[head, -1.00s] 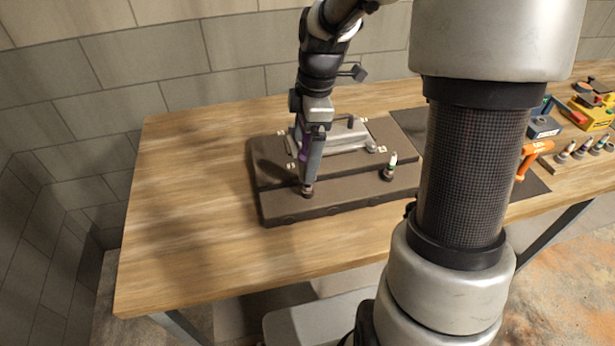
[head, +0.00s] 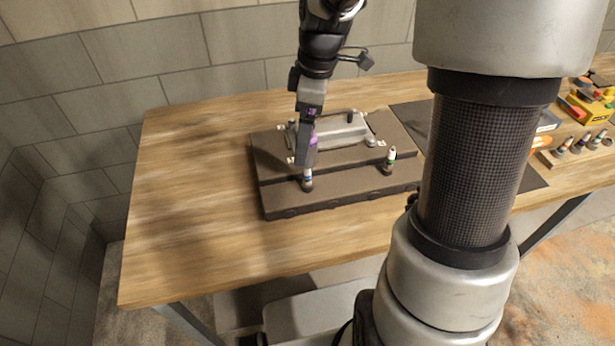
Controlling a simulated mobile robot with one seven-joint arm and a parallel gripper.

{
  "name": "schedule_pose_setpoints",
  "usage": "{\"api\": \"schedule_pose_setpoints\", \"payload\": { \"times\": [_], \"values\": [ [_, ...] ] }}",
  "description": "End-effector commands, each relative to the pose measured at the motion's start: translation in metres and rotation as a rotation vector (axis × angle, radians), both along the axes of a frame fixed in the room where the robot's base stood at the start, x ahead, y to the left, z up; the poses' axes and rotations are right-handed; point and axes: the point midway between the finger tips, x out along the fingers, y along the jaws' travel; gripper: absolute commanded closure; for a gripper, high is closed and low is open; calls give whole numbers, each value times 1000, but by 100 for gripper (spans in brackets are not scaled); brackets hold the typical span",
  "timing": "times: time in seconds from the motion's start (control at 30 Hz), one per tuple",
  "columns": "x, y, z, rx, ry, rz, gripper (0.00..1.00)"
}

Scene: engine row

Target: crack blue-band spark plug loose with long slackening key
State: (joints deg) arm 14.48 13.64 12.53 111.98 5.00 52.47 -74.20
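The blue-band spark plug (head: 308,176) stands upright in the left front hole of the dark engine block (head: 340,192); its white top and blue band show. My gripper (head: 306,162) points down just above the plug's top; whether they touch is unclear. Purple (head: 313,138) shows beside the fingers; I cannot tell if it is a tool or part of the gripper. I cannot tell if the fingers are open or shut. No long slackening key can be made out with certainty.
A green-band plug (head: 390,158) stands in the block's right hole. A silver cover (head: 344,132) with a black handle lies behind. At the right are a rack (head: 548,158) of plugs and a yellow box (head: 592,108). My arm hides part of the dark mat (head: 412,118). The table's left is clear.

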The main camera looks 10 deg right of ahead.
Motion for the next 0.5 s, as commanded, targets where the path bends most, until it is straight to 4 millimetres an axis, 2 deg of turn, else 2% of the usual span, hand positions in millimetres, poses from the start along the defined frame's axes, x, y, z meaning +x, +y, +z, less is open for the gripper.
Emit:
{"api": "schedule_pose_setpoints", "payload": {
  "times": [0.5],
  "values": [
    [3, -2, 0, 0, -4, -802, 33]
  ]
}}
